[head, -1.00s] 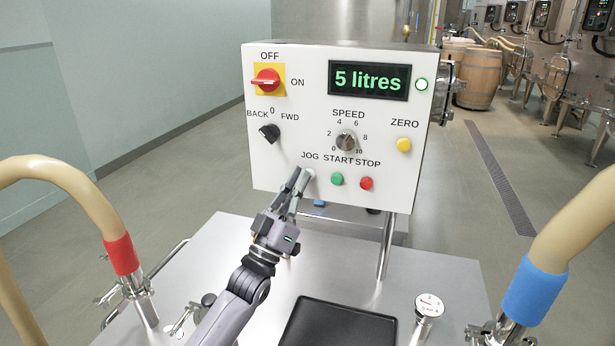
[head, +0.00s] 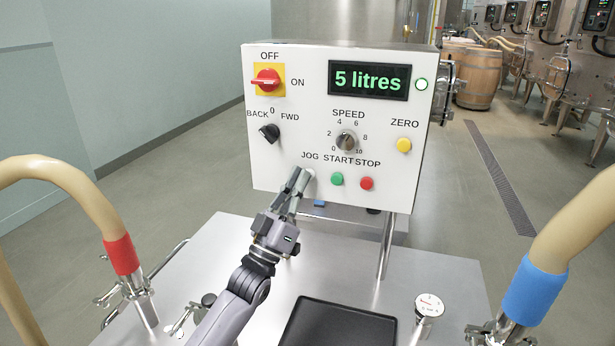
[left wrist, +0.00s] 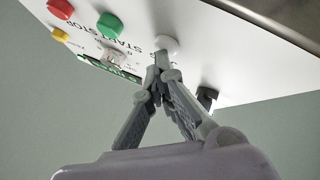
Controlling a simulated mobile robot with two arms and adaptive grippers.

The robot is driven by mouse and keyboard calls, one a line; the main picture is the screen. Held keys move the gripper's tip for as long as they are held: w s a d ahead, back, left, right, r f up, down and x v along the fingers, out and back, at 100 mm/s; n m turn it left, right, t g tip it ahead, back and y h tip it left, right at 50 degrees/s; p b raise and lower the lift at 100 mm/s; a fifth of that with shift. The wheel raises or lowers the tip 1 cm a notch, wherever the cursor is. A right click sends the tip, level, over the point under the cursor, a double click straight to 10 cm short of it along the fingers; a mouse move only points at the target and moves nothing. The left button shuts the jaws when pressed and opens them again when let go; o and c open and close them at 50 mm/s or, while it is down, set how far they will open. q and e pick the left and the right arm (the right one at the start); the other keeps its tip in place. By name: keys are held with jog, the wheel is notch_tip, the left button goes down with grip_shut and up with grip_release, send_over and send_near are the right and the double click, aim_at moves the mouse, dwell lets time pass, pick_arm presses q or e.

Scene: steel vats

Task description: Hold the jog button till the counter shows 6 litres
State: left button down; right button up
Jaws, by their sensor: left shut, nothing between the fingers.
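In the head view the fingers partly cover the button. My right gripper is not in view.
Close by are the green START button (head: 337,179), red STOP button (head: 366,183), yellow ZERO button (head: 404,145), speed knob (head: 346,141), direction switch (head: 269,133) and red main switch (head: 266,80). Hoses with red (head: 121,254) and blue (head: 535,291) collars flank the steel cart top (head: 420,268).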

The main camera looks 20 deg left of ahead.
pick_arm(q)
jog(key=shift+s, duration=0.1)
dwell(0.7)
jog(key=shift+s+p, duration=0.45)
jog(key=shift+s, duration=0.4)
jog(key=s+p, duration=0.2)
jog(key=s, duration=0.3)
jog(key=shift+a, duration=0.15)
jog(key=shift+f, duration=0.1)
